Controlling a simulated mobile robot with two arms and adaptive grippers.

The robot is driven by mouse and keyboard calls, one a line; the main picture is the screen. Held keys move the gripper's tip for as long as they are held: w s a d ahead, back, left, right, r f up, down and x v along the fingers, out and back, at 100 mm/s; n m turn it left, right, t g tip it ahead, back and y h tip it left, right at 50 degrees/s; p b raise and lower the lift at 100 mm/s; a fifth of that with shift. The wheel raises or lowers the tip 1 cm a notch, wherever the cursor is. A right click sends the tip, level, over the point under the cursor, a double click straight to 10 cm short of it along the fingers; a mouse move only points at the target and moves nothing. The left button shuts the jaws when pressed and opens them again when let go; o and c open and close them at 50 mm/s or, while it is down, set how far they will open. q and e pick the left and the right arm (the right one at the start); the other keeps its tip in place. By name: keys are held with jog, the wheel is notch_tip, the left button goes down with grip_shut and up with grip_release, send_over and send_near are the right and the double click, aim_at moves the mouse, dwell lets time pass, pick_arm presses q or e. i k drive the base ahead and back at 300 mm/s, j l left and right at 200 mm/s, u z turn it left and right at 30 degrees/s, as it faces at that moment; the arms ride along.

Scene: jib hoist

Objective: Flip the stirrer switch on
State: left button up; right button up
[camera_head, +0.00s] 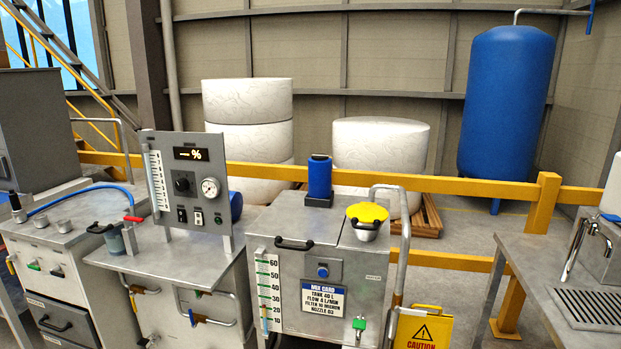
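A grey upright control panel (188,188) stands left of centre, with a display, a black knob, a round gauge and two small rocker switches, a left one (182,215) and a right one (198,218). Their labels are too small to read, as are their positions. A steel mixing tank (290,230) stands to the right of the panel. It has a blue cylinder (320,178) on top and a grey box with a round blue button (322,270) on its front. I cannot tell which control is the stirrer switch. Neither of my grippers is in view.
A mix card (323,299) and a yellow caution sign (422,330) are in front. A steel counter with a drain grate (592,309) is at right. A yellow rail runs behind.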

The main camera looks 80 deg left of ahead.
aim_at(199, 220)
jog(key=u, duration=3.5)
